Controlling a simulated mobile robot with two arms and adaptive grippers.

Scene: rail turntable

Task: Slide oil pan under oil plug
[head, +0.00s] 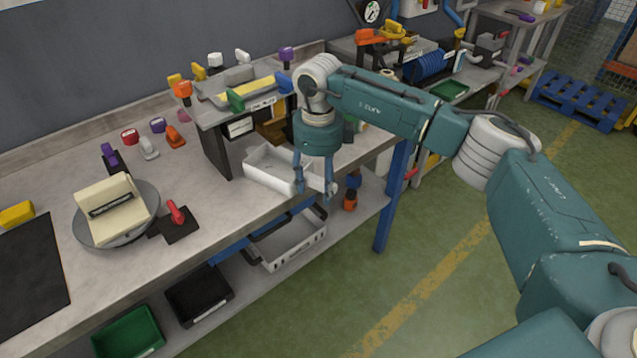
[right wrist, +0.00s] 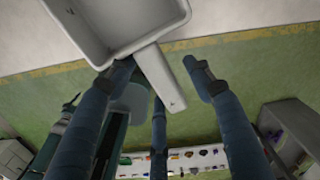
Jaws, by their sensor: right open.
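The oil pan, a white rectangular tray (head: 262,180), sits near the front edge of the grey workbench, in front of a raised grey stand (head: 215,112). Its handle points right and overhangs the edge. My right gripper (head: 314,187) points down at the handle, its fingers open. In the right wrist view the pan (right wrist: 150,18) is at the top, and its handle (right wrist: 160,80) runs between the spread fingers of the gripper (right wrist: 160,72), with a gap to the right finger. I cannot make out the oil plug. My left gripper is not in view.
A round turntable (head: 87,236) with a cream block stands on the left of the bench, beside a red-handled lever (head: 176,212). Coloured knobs line the back. A lower shelf holds another white bin (head: 290,248), a black bin (head: 198,293) and a green bin (head: 128,335).

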